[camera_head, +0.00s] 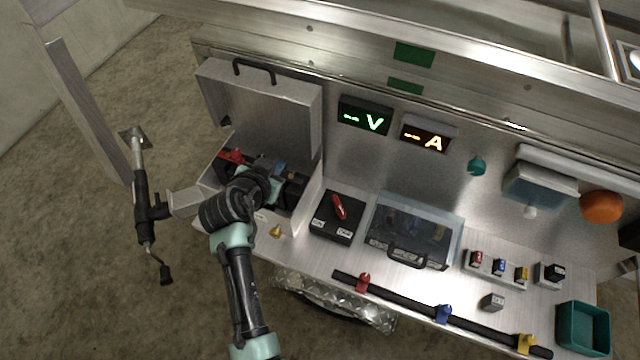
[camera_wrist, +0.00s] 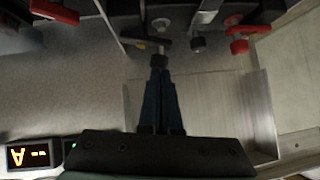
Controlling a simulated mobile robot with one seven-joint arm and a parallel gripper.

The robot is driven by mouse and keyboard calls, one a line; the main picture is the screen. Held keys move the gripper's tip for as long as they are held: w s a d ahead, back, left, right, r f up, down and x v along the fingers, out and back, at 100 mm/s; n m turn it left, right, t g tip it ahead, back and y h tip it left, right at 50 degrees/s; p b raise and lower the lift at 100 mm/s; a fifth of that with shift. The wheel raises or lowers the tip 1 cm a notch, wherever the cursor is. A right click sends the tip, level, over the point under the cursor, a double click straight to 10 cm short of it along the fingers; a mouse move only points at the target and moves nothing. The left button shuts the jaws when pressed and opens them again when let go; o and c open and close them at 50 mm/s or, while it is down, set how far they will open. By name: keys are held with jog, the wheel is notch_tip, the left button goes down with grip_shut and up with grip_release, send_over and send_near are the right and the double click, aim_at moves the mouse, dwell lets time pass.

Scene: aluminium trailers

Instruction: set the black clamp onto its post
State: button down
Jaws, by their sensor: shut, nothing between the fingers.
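My gripper (camera_wrist: 159,74) is shut and empty, its two dark fingers together over the open metal box (camera_head: 212,183). In the wrist view its tips are close to a small dark round piece (camera_wrist: 158,61). I cannot tell whether this piece is part of the black clamp or whether the tips touch it. Another dark piece on a short metal stem (camera_wrist: 198,43) is just right of it. Red clamp parts show at the upper right (camera_wrist: 246,38) and upper left (camera_wrist: 54,11). In the head view my arm hides most of the box's inside, including the clamp and post.
The box's raised lid (camera_head: 270,110) stands behind my wrist. To the right are a black box with a red switch (camera_head: 338,208), a clear-lidded case (camera_head: 412,225) and lit V (camera_head: 366,116) and A (camera_head: 428,134) displays. A trailer jack (camera_head: 142,205) stands at the left.

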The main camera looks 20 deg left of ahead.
jog(key=shift+r, duration=0.15)
jog(key=shift+r+p, duration=0.65)
jog(key=shift+p, duration=0.1)
